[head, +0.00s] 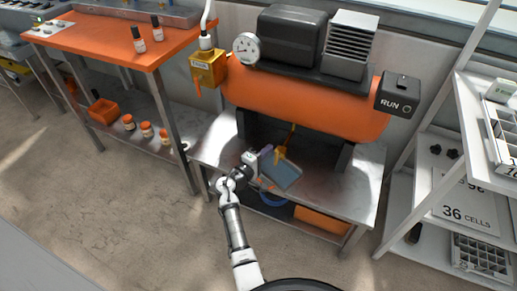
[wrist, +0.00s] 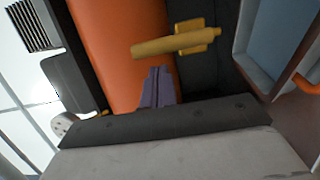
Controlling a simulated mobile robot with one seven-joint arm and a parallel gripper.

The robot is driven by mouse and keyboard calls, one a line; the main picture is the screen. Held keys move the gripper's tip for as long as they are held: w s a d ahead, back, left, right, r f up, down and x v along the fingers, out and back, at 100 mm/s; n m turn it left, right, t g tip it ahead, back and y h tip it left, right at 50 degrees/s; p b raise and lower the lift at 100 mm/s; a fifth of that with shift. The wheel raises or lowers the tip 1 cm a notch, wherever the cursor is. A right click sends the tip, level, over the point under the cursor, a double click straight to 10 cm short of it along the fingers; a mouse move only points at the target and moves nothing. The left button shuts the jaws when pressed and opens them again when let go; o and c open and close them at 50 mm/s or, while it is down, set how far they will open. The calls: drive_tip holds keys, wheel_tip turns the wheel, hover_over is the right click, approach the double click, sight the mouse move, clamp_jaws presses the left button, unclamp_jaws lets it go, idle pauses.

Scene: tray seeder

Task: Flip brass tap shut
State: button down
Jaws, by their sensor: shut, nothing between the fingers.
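The brass tap (head: 281,151) hangs below the orange tank of the compressor in the head view. In the wrist view the brass tap (wrist: 165,45) shows as a long, tapered yellow piece with a short wider crosspiece at its right end. My gripper (head: 266,151) is just left of the tap in the head view, low under the tank. In the wrist view my gripper (wrist: 157,82) has its purple fingers together and empty, tips just below the tap. A small gap seems to show, but I cannot tell whether they touch.
The orange tank (head: 290,104) is close above my gripper. A blue-grey tray (head: 283,173) lies under the tap on the metal stand (head: 345,197). A brass box with an orange lever (head: 206,70) is at the tank's left end. A white shelf (head: 485,115) stands right.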

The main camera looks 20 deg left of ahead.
drive_tip(key=shift+s+d, duration=0.4)
drive_tip(key=shift+d, duration=0.2)
